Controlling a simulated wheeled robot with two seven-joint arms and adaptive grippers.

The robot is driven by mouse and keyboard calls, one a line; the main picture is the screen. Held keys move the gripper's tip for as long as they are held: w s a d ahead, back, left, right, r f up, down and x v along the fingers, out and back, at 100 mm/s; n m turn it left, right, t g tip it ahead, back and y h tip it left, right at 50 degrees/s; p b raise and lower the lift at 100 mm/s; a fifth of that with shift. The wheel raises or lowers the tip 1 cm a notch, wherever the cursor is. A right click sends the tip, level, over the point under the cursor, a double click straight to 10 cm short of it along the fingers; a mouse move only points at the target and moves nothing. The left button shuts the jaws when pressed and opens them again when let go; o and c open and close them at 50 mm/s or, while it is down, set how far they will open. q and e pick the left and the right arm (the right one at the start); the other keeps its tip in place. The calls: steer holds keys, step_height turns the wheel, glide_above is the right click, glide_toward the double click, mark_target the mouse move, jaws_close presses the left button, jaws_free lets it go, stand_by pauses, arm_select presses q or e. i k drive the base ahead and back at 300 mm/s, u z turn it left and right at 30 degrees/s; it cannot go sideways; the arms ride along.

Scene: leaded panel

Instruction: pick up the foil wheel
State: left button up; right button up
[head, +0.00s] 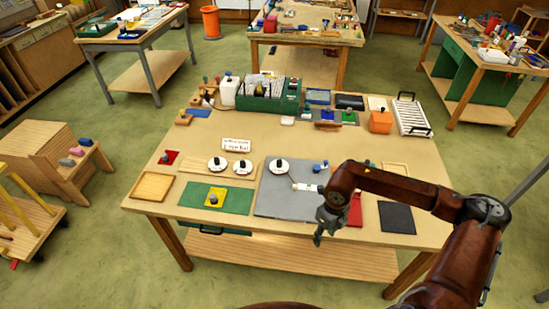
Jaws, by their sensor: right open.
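Three round white discs with dark centres lie on the wooden table: one at left (217,164), one beside it (242,167), and one on the grey mat's back part (279,166). I cannot tell for sure which small thing is the foil wheel; no label can be read at this size. My right gripper (320,233) is open and empty, pointing down over the front right of the grey mat (275,200), in front of the discs and apart from them. My arm hides part of the table to the right of the mat. My left gripper is out of view.
A green mat (190,200) with a yellow square lies at left. A white label card (236,145) stands behind the discs. A small blue item (320,167) and a pale block (305,187) are near my right arm. A dark square (396,218) lies at right. Green box (268,100) stands behind.

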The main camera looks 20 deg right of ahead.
mark_target(278, 167)
steer(key=i, duration=1.45)
